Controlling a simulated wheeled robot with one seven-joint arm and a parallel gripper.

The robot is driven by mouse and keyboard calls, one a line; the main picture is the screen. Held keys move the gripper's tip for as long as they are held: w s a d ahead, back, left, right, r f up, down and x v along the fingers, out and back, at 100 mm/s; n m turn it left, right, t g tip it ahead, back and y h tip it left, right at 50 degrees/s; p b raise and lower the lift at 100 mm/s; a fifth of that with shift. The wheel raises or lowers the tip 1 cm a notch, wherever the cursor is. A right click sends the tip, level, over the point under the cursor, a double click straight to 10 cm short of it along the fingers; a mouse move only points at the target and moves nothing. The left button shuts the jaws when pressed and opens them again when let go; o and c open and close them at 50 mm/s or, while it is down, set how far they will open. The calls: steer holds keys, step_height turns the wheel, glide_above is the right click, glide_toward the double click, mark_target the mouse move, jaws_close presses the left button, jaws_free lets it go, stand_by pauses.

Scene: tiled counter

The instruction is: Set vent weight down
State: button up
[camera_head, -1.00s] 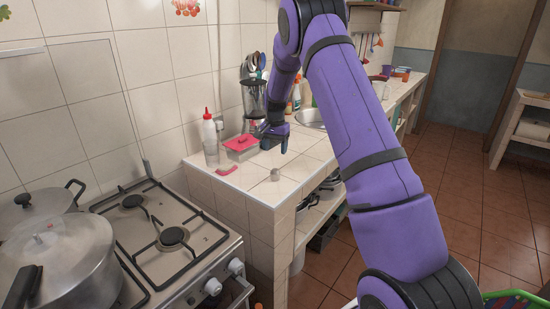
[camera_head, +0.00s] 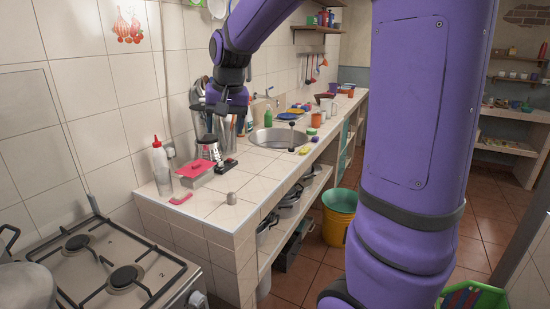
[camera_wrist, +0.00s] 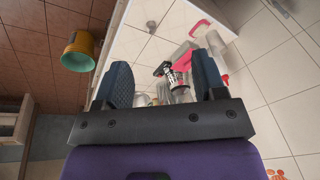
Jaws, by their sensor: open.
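The vent weight, which seems to be the small grey metal cylinder (camera_head: 231,198), stands upright on the tiled counter (camera_head: 262,178) near its front edge. It also shows small in the wrist view (camera_wrist: 151,24), above and beyond the fingers. My gripper (camera_head: 226,108) is up above the back part of the counter, well apart from the cylinder. In the wrist view my gripper (camera_wrist: 163,72) shows two dark fingers spread wide, with nothing held between them.
A red-lidded box (camera_head: 192,172), a red-capped bottle (camera_head: 161,157), a glass (camera_head: 163,183) and a pink piece (camera_head: 181,198) are left of the cylinder. The sink (camera_head: 280,140) is farther right; the stove (camera_head: 110,268) is front left.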

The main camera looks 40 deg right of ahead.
steer(key=s+a+n+t, duration=0.1)
steer(key=s+a+n, duration=0.1)
steer(key=s, duration=1)
steer(key=s+a+r+n+t, duration=0.1)
steer(key=s+a+n, duration=0.2)
steer(key=s, duration=1)
steer(key=shift+s+a+r+n+t, duration=0.15)
steer(key=shift+a+r+n+t, duration=0.15)
steer(key=shift+a, duration=0.45)
